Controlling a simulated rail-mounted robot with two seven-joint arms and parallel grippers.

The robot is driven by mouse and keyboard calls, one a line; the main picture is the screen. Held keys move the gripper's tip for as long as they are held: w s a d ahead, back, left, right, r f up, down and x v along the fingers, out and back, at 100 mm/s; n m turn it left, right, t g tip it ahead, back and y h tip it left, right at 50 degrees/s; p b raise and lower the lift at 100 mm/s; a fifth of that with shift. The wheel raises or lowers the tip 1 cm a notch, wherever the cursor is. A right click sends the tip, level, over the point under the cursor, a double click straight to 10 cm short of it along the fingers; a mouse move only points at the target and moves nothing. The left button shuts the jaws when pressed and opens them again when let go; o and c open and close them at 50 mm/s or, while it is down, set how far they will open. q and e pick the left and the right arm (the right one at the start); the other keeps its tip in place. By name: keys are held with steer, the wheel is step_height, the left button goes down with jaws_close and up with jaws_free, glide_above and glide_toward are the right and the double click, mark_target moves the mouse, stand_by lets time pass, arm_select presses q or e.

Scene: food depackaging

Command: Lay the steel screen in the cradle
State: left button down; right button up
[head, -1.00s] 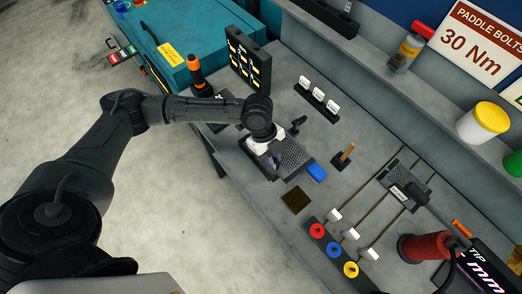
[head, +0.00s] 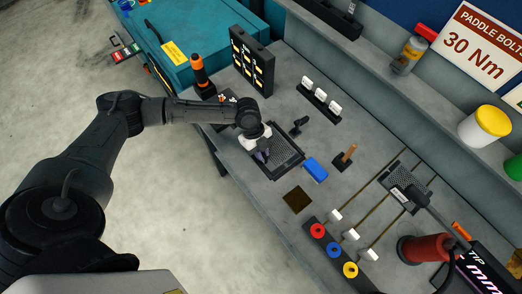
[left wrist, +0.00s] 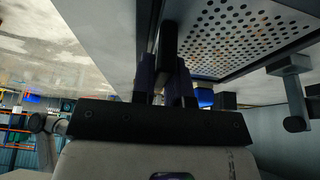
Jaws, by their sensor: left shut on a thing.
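The steel screen is a grey perforated plate (head: 288,160) at the middle of the bench in the head view. It shows large at the upper right of the left wrist view (left wrist: 235,35). A dark rectangular frame borders it; I cannot tell whether this is the screen's own rim or the cradle. My left gripper (head: 262,156) is over the plate's left side. In the left wrist view its fingers (left wrist: 166,80) are shut on a dark bar at the screen's edge. The plate's left part is hidden by the gripper. My right gripper is not in view.
A blue block (head: 315,169) lies just right of the screen, and a brown square (head: 297,200) lies in front. A small black clamp-like piece (head: 299,126) stands behind. Another perforated plate (head: 408,180) lies on rods at the right. A black panel (head: 251,62) stands at the back.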

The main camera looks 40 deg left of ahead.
arm_select(q)
steer(key=shift+f, duration=0.1)
steer(key=c, duration=1.1)
jaws_free()
